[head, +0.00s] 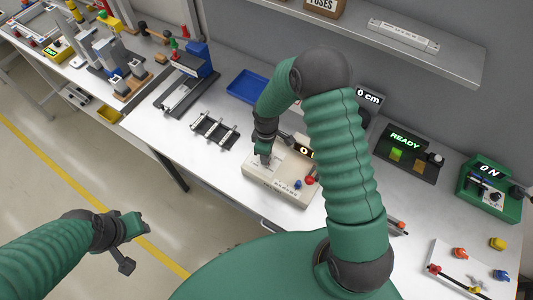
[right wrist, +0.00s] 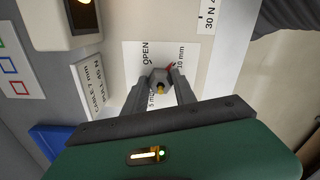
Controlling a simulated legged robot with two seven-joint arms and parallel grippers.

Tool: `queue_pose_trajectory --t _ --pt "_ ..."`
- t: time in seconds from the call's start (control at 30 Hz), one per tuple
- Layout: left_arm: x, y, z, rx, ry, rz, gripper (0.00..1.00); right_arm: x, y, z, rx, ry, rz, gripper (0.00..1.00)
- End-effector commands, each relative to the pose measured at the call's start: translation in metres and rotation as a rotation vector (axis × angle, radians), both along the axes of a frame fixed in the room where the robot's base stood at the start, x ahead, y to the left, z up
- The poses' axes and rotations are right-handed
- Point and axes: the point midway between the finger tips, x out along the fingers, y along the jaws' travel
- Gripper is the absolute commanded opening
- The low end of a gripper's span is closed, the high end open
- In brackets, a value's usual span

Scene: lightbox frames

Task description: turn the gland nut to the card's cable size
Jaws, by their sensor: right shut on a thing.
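The gland nut (right wrist: 157,76) is a grey nut with a brass-coloured centre on a white scale plate (right wrist: 133,56) in the right wrist view. The plate is marked OPEN, 5 mm and 10 mm. A red pointer (right wrist: 171,68) shows beside the nut on the 10 mm side. My right gripper (right wrist: 158,88) is shut on the nut, one finger on each side. In the head view my right gripper (head: 264,158) reaches down onto the beige box (head: 290,192) and hides the nut. The card (right wrist: 88,88) reads CABLE 7 mm. My left gripper (head: 128,243) hangs over the floor, away from the bench.
A blue tray (head: 247,86) and a dark rack (head: 214,130) stand to the left. A READY panel (head: 406,150) and a green ON box (head: 489,188) stand to the right. A shelf (head: 455,62) overhangs the back.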

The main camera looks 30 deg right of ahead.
Motion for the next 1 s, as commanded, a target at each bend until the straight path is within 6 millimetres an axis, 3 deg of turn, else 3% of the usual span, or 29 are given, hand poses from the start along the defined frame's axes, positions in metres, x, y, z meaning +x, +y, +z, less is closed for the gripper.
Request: queue_pose_trajectory --t 0.03,1.0 --pt "0.0 0.0 -0.0006 0.0 0.0 0.0 0.36 0.0066 -0.0005 0.0035 -0.002 -0.018 -0.04 0.0" --pt "-0.0001 0.0 -0.0072 0.0 0.0 0.0 0.36 0.0064 0.0013 0.0039 0.002 -0.017 -0.962 0.0"
